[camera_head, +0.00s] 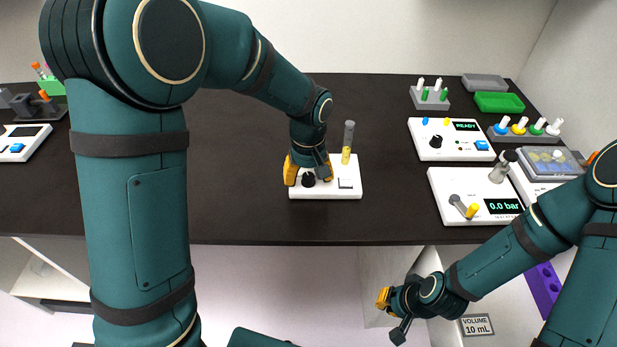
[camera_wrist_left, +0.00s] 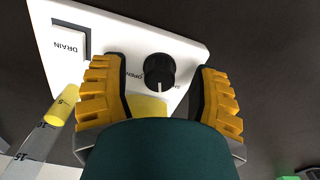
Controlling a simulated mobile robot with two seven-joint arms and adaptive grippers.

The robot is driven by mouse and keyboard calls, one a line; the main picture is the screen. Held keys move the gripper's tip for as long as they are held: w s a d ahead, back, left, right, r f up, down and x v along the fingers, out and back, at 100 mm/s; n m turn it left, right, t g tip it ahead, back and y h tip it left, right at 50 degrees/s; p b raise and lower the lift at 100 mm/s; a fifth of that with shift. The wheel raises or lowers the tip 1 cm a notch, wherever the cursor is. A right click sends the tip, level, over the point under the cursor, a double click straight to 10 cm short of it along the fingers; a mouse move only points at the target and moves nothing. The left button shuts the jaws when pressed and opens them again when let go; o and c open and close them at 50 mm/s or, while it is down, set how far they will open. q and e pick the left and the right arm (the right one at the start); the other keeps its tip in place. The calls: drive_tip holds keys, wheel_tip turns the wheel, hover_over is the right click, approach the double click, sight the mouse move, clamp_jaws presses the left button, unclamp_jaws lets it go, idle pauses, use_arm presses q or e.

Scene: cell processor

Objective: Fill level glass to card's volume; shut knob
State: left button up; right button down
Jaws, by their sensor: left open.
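The level glass (camera_head: 348,137) is a clear upright tube on the right rear of a white panel (camera_head: 300,191), with yellow liquid in its lower part. It also shows at the lower left of the left wrist view (camera_wrist_left: 41,140), with marks 5 and 15. The black knob (camera_head: 308,180) is on the panel; in the left wrist view its white pointer (camera_wrist_left: 160,80) lies between OPEN and a partly hidden label. My left gripper (camera_head: 308,172) is open, its fingers on either side of the knob; contact is unclear. The card (camera_head: 477,325) reads VOLUME 10 mL. My right gripper (camera_head: 387,314) hangs below the table edge.
A DRAIN button (camera_wrist_left: 70,42) is beside the knob. Right of the panel are a box reading READY (camera_head: 451,148), a box reading 0.0 bar (camera_head: 448,217), and racks with coloured items (camera_head: 524,136). The dark table (camera_head: 240,222) is clear around the panel.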

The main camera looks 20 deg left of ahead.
use_arm(q)
drive_tip(key=shift+f, duration=0.15)
clamp_jaws()
drive_tip(key=shift+n+p, duration=0.75)
drive_tip(key=shift+n, duration=0.25)
drive_tip(key=shift+n+p, duration=0.65)
drive_tip(key=shift+n, duration=0.85)
unclamp_jaws()
